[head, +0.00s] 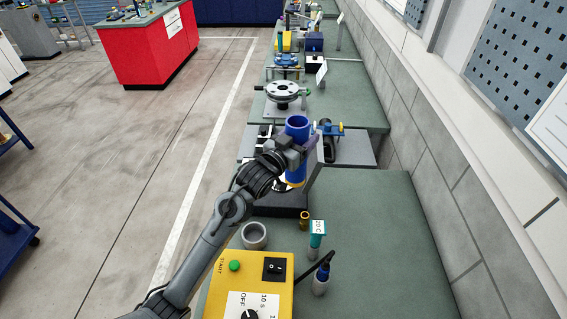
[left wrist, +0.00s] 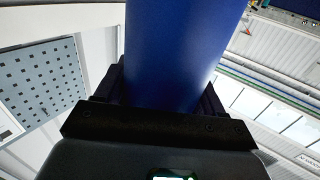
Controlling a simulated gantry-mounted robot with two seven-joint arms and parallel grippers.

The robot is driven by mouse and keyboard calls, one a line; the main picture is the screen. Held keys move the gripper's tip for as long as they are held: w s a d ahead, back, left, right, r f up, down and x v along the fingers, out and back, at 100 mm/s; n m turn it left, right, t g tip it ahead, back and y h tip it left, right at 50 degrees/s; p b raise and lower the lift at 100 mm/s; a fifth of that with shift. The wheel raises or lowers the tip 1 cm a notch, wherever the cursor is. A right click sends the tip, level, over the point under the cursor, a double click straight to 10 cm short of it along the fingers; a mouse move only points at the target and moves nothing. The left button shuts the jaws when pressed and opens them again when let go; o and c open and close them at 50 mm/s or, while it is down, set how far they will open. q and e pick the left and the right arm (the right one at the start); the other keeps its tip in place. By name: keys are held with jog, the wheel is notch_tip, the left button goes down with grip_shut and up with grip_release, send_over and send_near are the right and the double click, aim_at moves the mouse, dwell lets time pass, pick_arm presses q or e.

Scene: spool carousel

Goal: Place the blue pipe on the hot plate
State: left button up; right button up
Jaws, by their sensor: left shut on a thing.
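The blue pipe (head: 297,130) is a hollow blue cylinder, held upright. My left gripper (head: 297,152) is shut on it around its middle. In the left wrist view the blue pipe (left wrist: 178,55) fills the middle between the fingers of my left gripper (left wrist: 165,100). The pipe's lower end, with an orange edge, is over a dark block with a pale round top (head: 280,203), which looks like the hot plate. I cannot tell whether the pipe touches it. My right gripper is not in view.
A yellow control box (head: 250,275) with a green button stands in front, beside a grey ring (head: 254,236), a small brass piece (head: 305,218) and a teal-labelled tool (head: 317,233). A grey upright plate (head: 314,165) stands close right of the pipe. The green bench (head: 390,240) is clear at right.

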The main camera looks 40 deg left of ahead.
pick_arm(q)
jog(key=w+a+f, duration=0.5)
jog(key=a+f, duration=0.4)
jog(key=f, duration=0.1)
dwell(0.3)
jog(key=shift+a+f, duration=0.1)
jog(key=shift+f, duration=0.1)
jog(key=o, duration=1.3)
jog(key=shift+f, duration=0.1)
jog(key=shift+c, duration=0.2)
jog(key=s, duration=1.2)
jog(key=shift+d, duration=0.4)
jog(key=shift+r, duration=0.2)
